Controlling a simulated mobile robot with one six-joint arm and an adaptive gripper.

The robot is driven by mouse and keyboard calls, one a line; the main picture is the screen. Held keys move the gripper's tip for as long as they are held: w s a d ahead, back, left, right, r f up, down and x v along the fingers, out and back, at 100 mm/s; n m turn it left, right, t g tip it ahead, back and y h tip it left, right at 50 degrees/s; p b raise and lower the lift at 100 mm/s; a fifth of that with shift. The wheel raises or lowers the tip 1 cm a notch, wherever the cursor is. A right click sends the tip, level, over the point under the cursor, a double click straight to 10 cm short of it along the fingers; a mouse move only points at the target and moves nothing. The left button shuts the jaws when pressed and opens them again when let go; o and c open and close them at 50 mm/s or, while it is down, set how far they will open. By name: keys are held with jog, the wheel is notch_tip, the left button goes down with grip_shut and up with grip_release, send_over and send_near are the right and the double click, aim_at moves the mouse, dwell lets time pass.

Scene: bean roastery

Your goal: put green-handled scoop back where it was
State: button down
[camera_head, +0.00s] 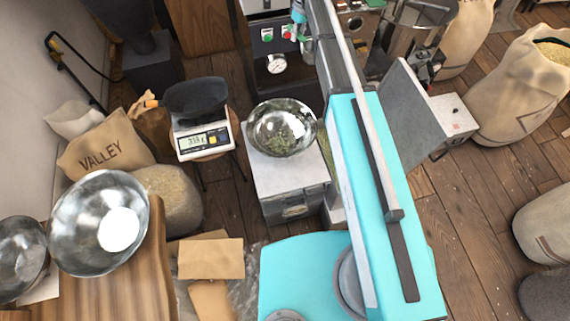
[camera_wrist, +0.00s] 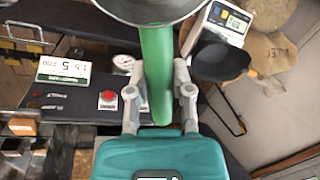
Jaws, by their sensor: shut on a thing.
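The green-handled scoop shows in the wrist view. Its green handle (camera_wrist: 156,70) stands between the two fingers of my gripper (camera_wrist: 159,92), which is shut on it. The metal head of the scoop (camera_wrist: 150,8) is cut off by the top edge, so what it holds is hidden. In the head view my gripper is only partly seen at the top, behind my arm, and the scoop cannot be made out there.
A steel bowl of greenish beans (camera_head: 282,128) sits on a grey box (camera_head: 287,180). Left of it stands a scale (camera_head: 203,138) with a black pan (camera_head: 197,97). A dark machine (camera_head: 275,55) with buttons and a gauge is behind. Steel bowls (camera_head: 75,235) rest on a wooden table (camera_head: 128,280).

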aim_at(298, 32)
notch_tip(298, 32, up, 9)
jog(key=p, duration=0.8)
jog(key=shift+r, duration=0.2)
jog(key=shift+s, duration=0.15)
